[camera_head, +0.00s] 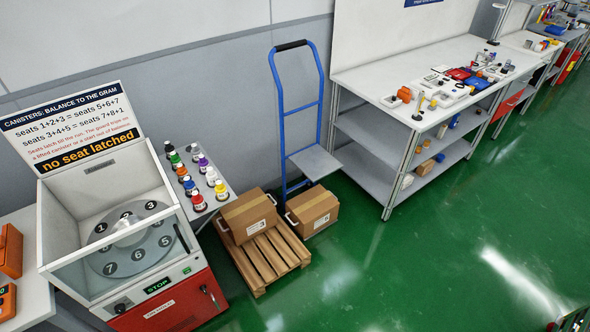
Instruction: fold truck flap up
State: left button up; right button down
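The hand truck (321,101) has a blue tubular frame and a black handle grip at its top. It stands upright against the grey wall, between the canister machine and the long workbench. Its grey flap (315,163) sticks out flat, roughly level, from the front of the frame. The flap looks empty. A cardboard box (313,210) sits low in front of the truck, below the flap, and hides part of the truck's foot. Neither of my grippers can be made out in this view.
A wooden pallet (270,256) bears another cardboard box (249,215) left of the truck. The canister machine (118,236) and a rack of coloured bottles stand further left. A shelved workbench (394,83) is at the right. The green floor (400,260) in front is clear.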

aim_at(315, 161)
jog(key=i+l, duration=0.15)
jog(key=i, duration=0.35)
jog(key=i+l, duration=0.1)
jog(key=i, duration=0.4)
